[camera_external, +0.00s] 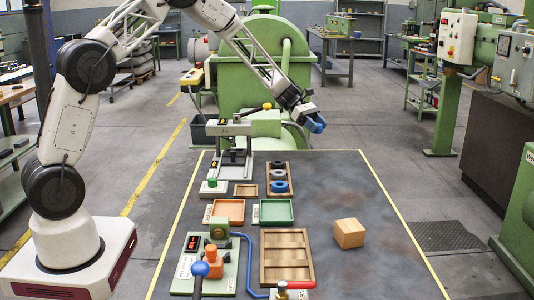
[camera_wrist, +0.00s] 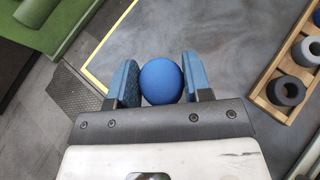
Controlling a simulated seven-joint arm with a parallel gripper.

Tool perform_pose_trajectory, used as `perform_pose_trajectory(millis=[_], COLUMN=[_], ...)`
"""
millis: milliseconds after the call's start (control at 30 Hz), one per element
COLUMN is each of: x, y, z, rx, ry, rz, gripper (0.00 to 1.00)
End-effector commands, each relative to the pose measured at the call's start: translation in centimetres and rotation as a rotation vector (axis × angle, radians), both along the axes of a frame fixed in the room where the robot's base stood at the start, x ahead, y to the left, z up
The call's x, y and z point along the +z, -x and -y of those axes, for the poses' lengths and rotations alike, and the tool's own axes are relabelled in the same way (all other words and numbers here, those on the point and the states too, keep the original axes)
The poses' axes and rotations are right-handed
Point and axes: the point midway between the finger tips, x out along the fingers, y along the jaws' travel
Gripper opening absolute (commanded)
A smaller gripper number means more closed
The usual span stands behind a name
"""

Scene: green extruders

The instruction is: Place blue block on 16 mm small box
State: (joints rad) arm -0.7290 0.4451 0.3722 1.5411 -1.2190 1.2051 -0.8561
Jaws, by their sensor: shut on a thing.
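My gripper (camera_external: 314,121) is raised above the far right part of the dark table. In the wrist view my gripper (camera_wrist: 160,85) is shut on a round blue thing (camera_wrist: 162,81) held between its two blue-padded fingers. It looks like a ball rather than a block. In the external view the blue finger pads and the held thing blend together. A small brown box (camera_external: 349,233) stands alone on the right part of the table, well below and nearer than my gripper. A small shallow wooden tray (camera_external: 246,190) lies left of centre. No 16 mm label is readable.
A wooden tray (camera_external: 290,193) holds several rings. Orange (camera_external: 229,211) and green (camera_external: 275,212) trays and a divided wooden tray (camera_external: 286,257) lie nearer. A lever device (camera_external: 233,150) stands at far left, a control panel (camera_external: 215,265) at near left. The table's right side is mostly clear.

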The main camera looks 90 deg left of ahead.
Motion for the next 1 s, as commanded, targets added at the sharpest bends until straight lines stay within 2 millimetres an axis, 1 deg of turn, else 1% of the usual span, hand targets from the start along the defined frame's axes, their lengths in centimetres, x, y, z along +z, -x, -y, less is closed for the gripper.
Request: perform_pose_trajectory(millis=[33,167,267,300,367,400,467,500,733,867,900,967,1000], x=[0.1,0.2,0.2,0.3,0.3,0.3,0.4,0.4,0.5,0.5,0.6,0.5,0.6], y=[-0.2,-0.5,-0.7,-0.8,-0.8,-0.7,-0.6,-0.5,0.6,1.7,2.0,2.6,3.1], z=[1.2,4.6,7.9,9.4,11.5,13.0,15.2,16.7,24.9,29.3,30.7,32.7,34.0], rx=[-0.014,-0.057,-0.098,-0.116,-0.144,-0.163,-0.192,-0.21,-0.319,-0.38,-0.4,-0.428,-0.448], ry=[0.0,-0.002,-0.002,-0.003,-0.003,-0.004,-0.004,-0.004,-0.006,-0.006,-0.006,-0.005,-0.005], rz=[0.0,-0.001,-0.002,-0.003,-0.002,-0.003,-0.003,-0.004,-0.004,-0.004,-0.004,-0.004,-0.003], gripper=[0.22,0.22,0.22,0.22,0.22,0.22,0.22,0.22,0.22,0.22,0.22,0.22,0.22])
